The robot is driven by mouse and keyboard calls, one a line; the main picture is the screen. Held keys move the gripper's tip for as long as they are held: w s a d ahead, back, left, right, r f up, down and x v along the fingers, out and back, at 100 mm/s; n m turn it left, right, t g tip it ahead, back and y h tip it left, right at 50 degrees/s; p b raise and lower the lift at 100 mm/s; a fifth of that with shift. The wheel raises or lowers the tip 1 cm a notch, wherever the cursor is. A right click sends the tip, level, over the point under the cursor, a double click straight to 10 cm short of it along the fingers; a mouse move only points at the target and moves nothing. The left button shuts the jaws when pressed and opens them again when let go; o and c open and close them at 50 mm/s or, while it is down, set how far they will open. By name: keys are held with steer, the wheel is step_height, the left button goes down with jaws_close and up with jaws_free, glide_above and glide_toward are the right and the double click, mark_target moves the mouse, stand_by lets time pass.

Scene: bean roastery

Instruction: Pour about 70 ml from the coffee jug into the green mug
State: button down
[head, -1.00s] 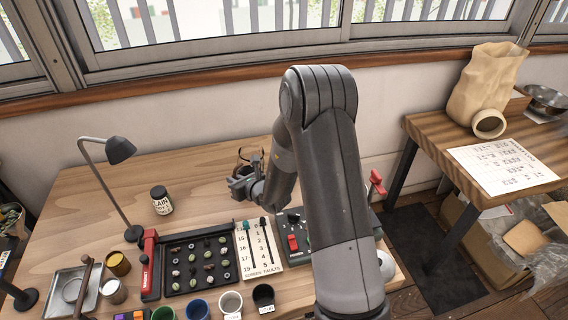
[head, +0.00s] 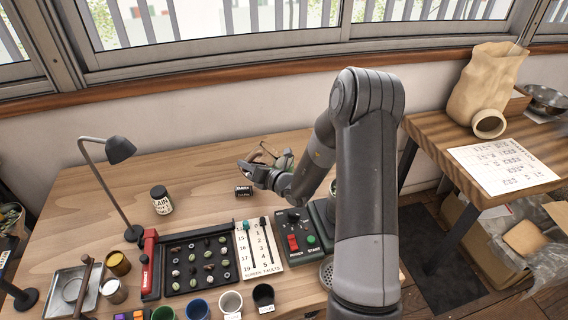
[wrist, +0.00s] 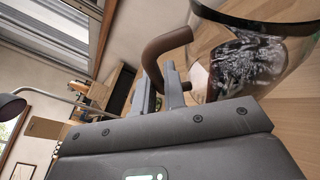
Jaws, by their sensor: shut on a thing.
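The coffee jug is clear glass with a dark rim, and its glass body (wrist: 250,62) fills the upper right of the wrist view. My gripper (head: 262,170) is shut on the jug's brown handle (wrist: 165,47), over the back middle of the bench. In the head view the jug is small and partly covered by my gripper; its tilt and fill level cannot be told. The green mug (head: 163,314) stands at the front edge of the bench, cut off by the picture's bottom, well away from my gripper. Its inside is barely seen.
Blue (head: 197,309), white (head: 230,302) and black (head: 263,296) cups stand right of the green mug. A bean tray (head: 197,262), a lamp (head: 120,150), a labelled jar (head: 161,200) and a switch box (head: 300,240) occupy the bench. The back left is clear.

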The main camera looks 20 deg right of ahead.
steer(key=shift+d+r+m+t+y, duration=0.15)
steer(key=shift+d+r+m+t, duration=0.05)
steer(key=shift+r+m, duration=0.25)
steer(key=shift+d+r+m+t+y, duration=0.2)
steer(key=shift+r+m, duration=0.15)
steer(key=shift+r, duration=0.2)
steer(key=shift+w+d+r+m+t, duration=0.15)
steer(key=shift+d+m+t, duration=0.2)
steer(key=shift+m, duration=0.45)
steer(key=shift+d+r+m+t+y, duration=0.25)
steer(key=shift+d+r+m, duration=0.25)
steer(key=shift+r+m, duration=0.2)
steer(key=shift+m+t, duration=0.5)
steer(key=shift+m, duration=0.3)
steer(key=shift+w+d+r, duration=0.1)
steer(key=shift+d+r, duration=0.2)
steer(key=shift+r, duration=0.3)
steer(key=shift+w+d+r, duration=0.1)
steer(key=shift+d+r, duration=0.25)
steer(key=shift+r, duration=0.25)
steer(key=shift+d+r, duration=0.3)
steer(key=shift+r, duration=0.3)
steer(key=shift+s+a, duration=0.1)
steer(key=shift+s+a+r, duration=0.15)
steer(key=shift+s+r, duration=0.05)
steer(key=shift+s+d+r+m+t, duration=0.1)
steer(key=shift+d+r+m+t, duration=0.2)
steer(key=shift+r+m, duration=0.3)
